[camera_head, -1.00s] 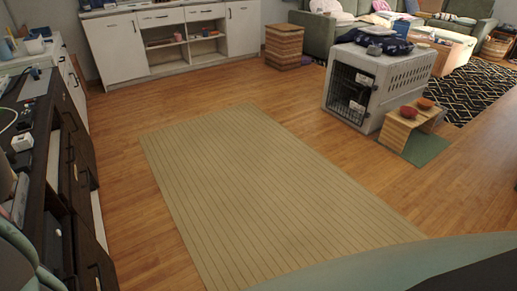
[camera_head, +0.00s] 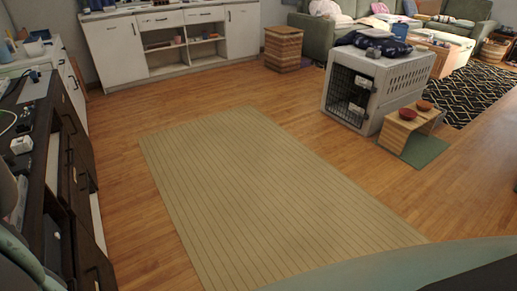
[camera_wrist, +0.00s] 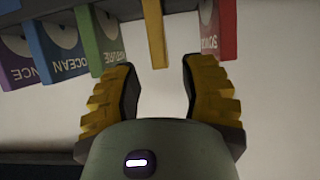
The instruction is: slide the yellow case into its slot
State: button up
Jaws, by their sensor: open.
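In the wrist view, the yellow case (camera_wrist: 155,35) shows as a narrow strip at the top. It stands between the green case (camera_wrist: 108,40) and the red case (camera_wrist: 218,28), with a gap on each side. My gripper (camera_wrist: 158,76) is open and empty. Its two yellow-padded fingers are spread below the lower end of the yellow case, with no visible contact. The far end of the yellow case is cut off by the frame. I cannot make out its slot. The case and gripper fingers are not discernible in the head view.
A blue case (camera_wrist: 65,52) and a purple case (camera_wrist: 18,58) stand left of the green one. In the head view, a dark cabinet (camera_head: 80,195) with small items runs along the left. A striped rug (camera_head: 265,190) covers open floor, and a pet crate (camera_head: 375,85) stands right.

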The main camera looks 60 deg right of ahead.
jog(key=v, duration=0.7)
jog(key=shift+w+d, duration=0.1)
dwell(0.4)
